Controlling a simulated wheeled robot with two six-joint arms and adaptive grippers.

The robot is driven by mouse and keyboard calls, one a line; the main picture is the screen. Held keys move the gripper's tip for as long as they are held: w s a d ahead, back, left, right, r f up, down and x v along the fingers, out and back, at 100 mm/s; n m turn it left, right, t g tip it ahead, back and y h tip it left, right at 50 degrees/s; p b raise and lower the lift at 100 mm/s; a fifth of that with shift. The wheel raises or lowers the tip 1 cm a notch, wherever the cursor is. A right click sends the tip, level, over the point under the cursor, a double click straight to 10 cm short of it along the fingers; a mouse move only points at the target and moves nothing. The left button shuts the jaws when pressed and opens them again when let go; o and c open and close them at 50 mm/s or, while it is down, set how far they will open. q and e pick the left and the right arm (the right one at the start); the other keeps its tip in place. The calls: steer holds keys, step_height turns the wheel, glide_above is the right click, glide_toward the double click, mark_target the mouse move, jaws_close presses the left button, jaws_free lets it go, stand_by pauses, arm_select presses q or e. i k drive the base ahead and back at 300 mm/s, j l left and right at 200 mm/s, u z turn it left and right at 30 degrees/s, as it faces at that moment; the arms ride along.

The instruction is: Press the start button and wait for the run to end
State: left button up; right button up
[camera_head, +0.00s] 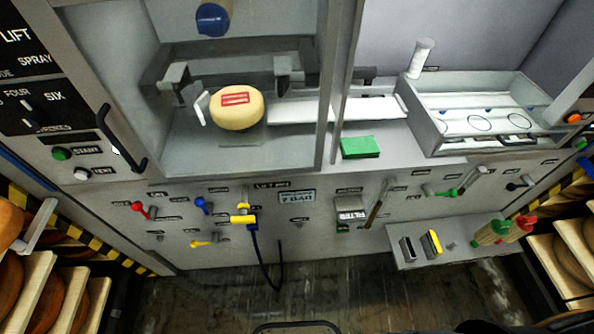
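The green start button (62,154), labelled START, sits on the control panel (45,120) at the left of the machine. A white button (81,174) with a label hard to read is just below it. Inside the machine's chamber, a pale yellow cheese wheel (237,118) with a red mark on top rests between grey jaws. A blue cylindrical part (212,19) is above it. Whether the machine is running cannot be told from this one frame. Neither of my grippers shows in this view.
A black door handle (121,140) stands out beside the buttons. Cheese racks stand at both sides. A green block (360,147) lies on the ledge.

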mark_target(61, 155)
steer(key=u, duration=1.55)
